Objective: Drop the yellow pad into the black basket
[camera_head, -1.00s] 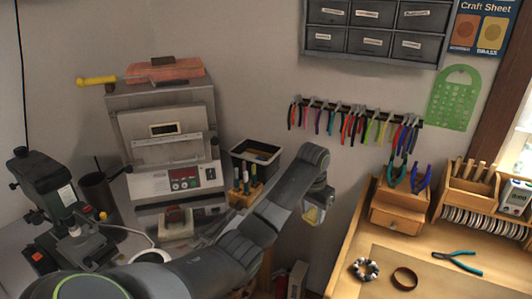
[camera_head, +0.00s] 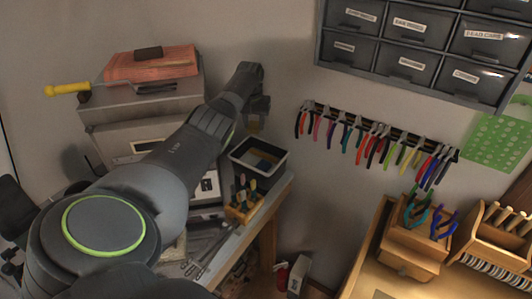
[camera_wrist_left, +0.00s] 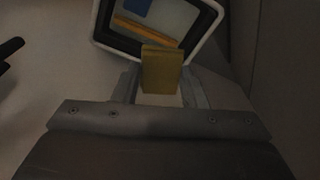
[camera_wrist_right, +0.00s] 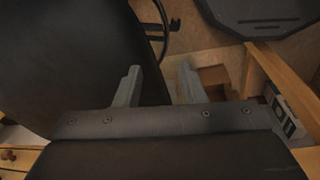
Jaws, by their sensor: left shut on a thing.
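The black basket (camera_head: 245,172) stands at the right end of the metal bench, with its pale rim up and a few things inside. My left gripper (camera_head: 255,113) is above the basket's back part in the head view. In the left wrist view, my left gripper (camera_wrist_left: 160,88) is shut on the yellow pad (camera_wrist_left: 161,68). The pad's far end overlaps the near rim of the basket (camera_wrist_left: 118,47) in that view, with blue and orange-yellow items inside. My right gripper (camera_wrist_right: 158,86) is open and empty in the right wrist view, and is outside the head view.
A wooden holder with tools (camera_head: 243,210) stands just in front of the basket. A grey machine (camera_head: 125,110) with an orange block on top is behind my left arm. Pliers hang on a wall rack (camera_head: 375,132). A dark rounded seat-like surface (camera_wrist_right: 85,55) lies below my right gripper.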

